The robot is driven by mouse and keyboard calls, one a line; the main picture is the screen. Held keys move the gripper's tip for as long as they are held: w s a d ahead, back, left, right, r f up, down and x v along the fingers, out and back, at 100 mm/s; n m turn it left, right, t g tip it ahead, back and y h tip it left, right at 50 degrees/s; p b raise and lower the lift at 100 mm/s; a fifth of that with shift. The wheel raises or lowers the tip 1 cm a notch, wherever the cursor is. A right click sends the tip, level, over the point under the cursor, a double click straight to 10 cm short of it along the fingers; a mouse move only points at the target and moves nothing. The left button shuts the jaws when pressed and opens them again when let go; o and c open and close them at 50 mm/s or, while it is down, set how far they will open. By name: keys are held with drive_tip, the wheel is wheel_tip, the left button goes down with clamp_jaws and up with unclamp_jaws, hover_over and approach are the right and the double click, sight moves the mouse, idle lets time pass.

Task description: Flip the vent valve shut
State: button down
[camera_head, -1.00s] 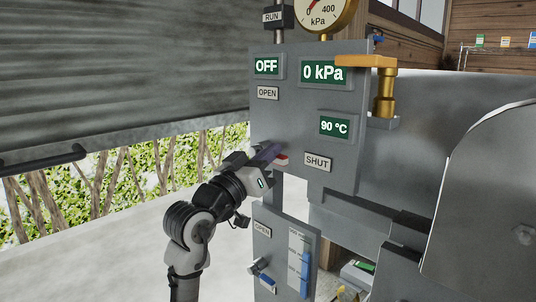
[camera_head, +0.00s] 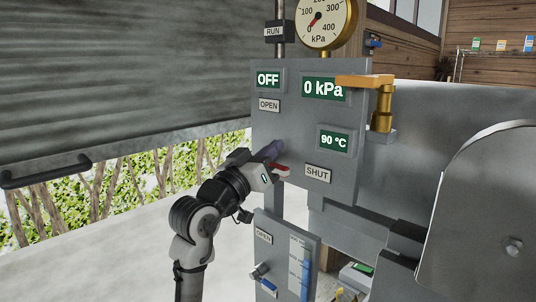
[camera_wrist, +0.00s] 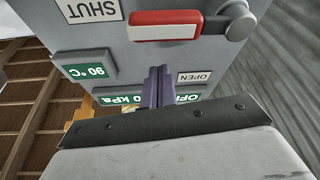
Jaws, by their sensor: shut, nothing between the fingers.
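The vent valve lever has a red and white handle (camera_wrist: 165,26) on a round grey pivot (camera_wrist: 236,20) in the upside-down wrist view. The handle lies about level, its free end toward the SHUT plate (camera_wrist: 93,10); the OPEN plate (camera_wrist: 195,77) is to the other side. The handle (camera_head: 283,170) also shows in the head view, partly behind my gripper, with its pivot hidden. My gripper (camera_head: 276,149) has purple fingers, closed together and empty, just above the handle. The fingers (camera_wrist: 160,72) appear apart from the handle in the wrist view.
Above on the grey panel (camera_head: 290,135) are OFF, 0 kPa and 90 °C displays. A brass valve with an orange handle (camera_head: 364,81) juts out upper right. A lower panel (camera_head: 270,230) carries a blue-tipped lever. Open floor lies left.

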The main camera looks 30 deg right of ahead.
drive_tip(key=b+v, duration=0.2)
drive_tip(key=v, duration=0.8)
drive_tip(key=shift+w+a+r+b, duration=0.25)
drive_tip(key=shift+r+b, duration=0.05)
drive_tip(key=shift+b, duration=0.1)
